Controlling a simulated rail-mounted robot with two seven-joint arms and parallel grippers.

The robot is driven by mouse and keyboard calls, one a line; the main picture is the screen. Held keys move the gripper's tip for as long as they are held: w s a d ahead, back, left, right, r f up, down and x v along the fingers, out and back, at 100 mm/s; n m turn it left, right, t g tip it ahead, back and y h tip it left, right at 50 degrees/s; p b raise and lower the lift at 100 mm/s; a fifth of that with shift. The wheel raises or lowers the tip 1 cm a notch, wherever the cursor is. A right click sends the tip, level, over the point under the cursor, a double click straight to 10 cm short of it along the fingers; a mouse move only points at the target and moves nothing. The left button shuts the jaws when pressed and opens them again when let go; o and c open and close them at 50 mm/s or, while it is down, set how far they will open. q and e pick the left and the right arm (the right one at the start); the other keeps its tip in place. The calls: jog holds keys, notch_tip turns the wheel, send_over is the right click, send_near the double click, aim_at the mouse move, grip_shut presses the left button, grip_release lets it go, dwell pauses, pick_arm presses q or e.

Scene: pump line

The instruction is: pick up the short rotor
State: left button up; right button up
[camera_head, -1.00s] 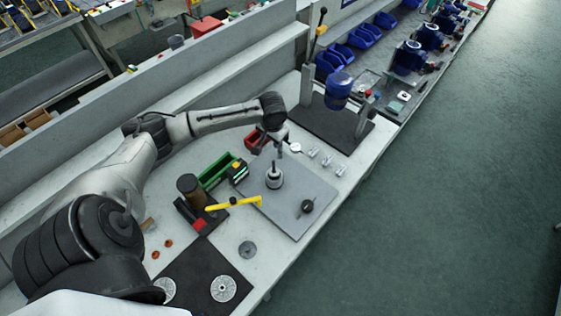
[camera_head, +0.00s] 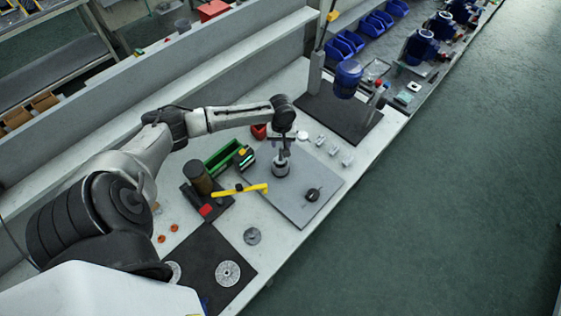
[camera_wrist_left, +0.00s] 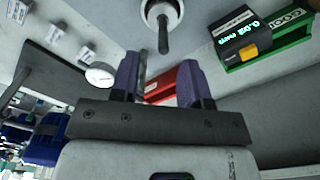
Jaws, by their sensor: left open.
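On the grey plate (camera_head: 313,215) a silver round part with a dark shaft (camera_head: 281,167) stands upright. A smaller dark round part with a short stub (camera_head: 312,195) sits on the same plate, nearer the front edge. I cannot tell for certain which is the short rotor. My left gripper (camera_head: 283,145) is open and empty just above the upright part's shaft. In the left wrist view its fingers (camera_wrist_left: 158,80) are spread, and the upright part (camera_wrist_left: 163,18) shows beyond them at the top, apart from the fingers. My right gripper is not in view.
A red bin (camera_wrist_left: 172,83) is behind the gripper. A dark stand with a blue motor (camera_head: 347,78) is at the back right. Small clear parts (camera_head: 334,150) lie beside the plate.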

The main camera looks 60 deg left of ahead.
aim_at(281, 158)
pick_arm(q)
jog(key=shift+s+f, duration=0.15)
jog(key=shift+f, duration=1.6)
jog(key=shift+s+f, duration=0.1)
jog(key=shift+f, duration=1.65)
jog(key=shift+c, duration=0.2)
grip_shut()
